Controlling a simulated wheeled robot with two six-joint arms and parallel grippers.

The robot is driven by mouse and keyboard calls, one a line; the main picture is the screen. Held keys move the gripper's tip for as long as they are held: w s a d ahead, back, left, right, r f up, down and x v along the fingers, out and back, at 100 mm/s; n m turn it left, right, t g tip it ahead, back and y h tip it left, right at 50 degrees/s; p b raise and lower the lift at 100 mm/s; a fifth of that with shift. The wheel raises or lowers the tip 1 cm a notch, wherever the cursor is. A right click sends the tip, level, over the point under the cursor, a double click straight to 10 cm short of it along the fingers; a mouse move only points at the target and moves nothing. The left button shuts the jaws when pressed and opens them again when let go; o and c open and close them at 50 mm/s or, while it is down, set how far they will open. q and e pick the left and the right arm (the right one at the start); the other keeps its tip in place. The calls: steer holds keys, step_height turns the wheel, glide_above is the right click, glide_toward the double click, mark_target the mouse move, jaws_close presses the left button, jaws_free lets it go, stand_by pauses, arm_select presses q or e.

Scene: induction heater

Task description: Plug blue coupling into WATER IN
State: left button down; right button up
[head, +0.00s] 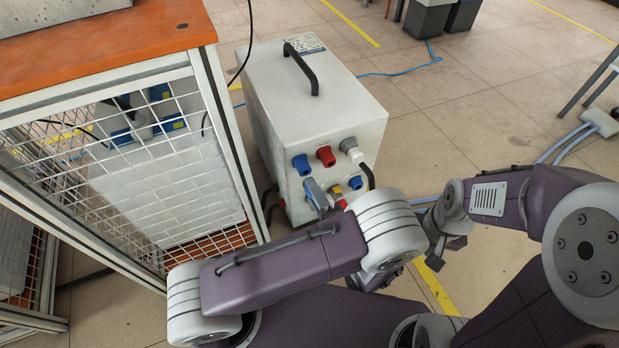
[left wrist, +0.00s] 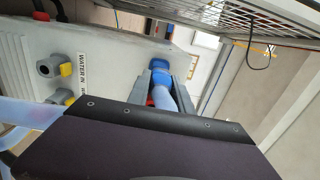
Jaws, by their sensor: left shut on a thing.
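The white heater unit (head: 317,110) stands on the floor with ports on its front. My left gripper (head: 315,190) is at the left of its lower front; my forearm hides much of it. In the left wrist view, the left gripper (left wrist: 168,80) is shut on the blue coupling (left wrist: 161,78), which has a light blue hose (left wrist: 183,98). A blue round part (left wrist: 159,63) shows at the fingertips near the panel. I cannot tell whether the coupling is seated. The WATER IN label (left wrist: 82,73) is left of the fingers. My right gripper (head: 452,240) is partly hidden.
Blue (head: 301,164), red (head: 325,156) and grey (head: 351,148) sockets form the upper row. Grey-and-yellow fittings (left wrist: 54,67) sit left of the label. A mesh-sided bench (head: 200,110) stands close on the left. Open floor lies to the right.

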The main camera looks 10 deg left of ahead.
arm_select(q)
steer(key=shift+d+v, duration=0.25)
steer(key=shift+v, duration=1.4)
steer(key=shift+w, duration=0.15)
steer(key=shift+x, duration=2.05)
steer(key=shift+d, duration=0.15)
